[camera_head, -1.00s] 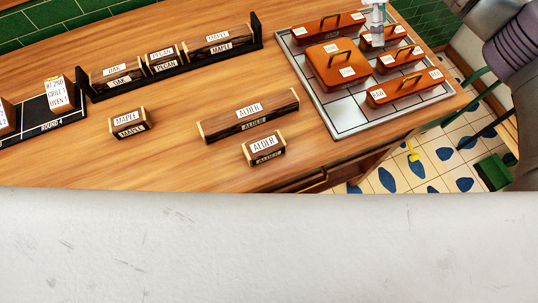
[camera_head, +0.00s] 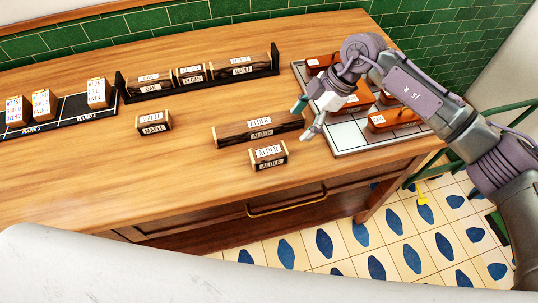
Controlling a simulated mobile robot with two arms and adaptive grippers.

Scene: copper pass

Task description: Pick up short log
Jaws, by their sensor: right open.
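A short log labelled ALDER (camera_head: 268,155) lies on the wooden counter near its front edge. A longer ALDER log (camera_head: 258,127) lies just behind it. Another short log, labelled MAPLE (camera_head: 153,122), lies farther left. A black rack (camera_head: 197,85) at the back holds several logs, with OAK, PECAN and MAPLE labels. My right gripper (camera_head: 306,118) is open and empty, its fingers apart beside the right end of the long ALDER log, to the upper right of the short ALDER log. My left gripper is not in view.
A tiled tray (camera_head: 345,138) with copper lidded pans (camera_head: 390,119) stands on the right, partly hidden by my right arm. The counter (camera_head: 90,175) is clear at the front left.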

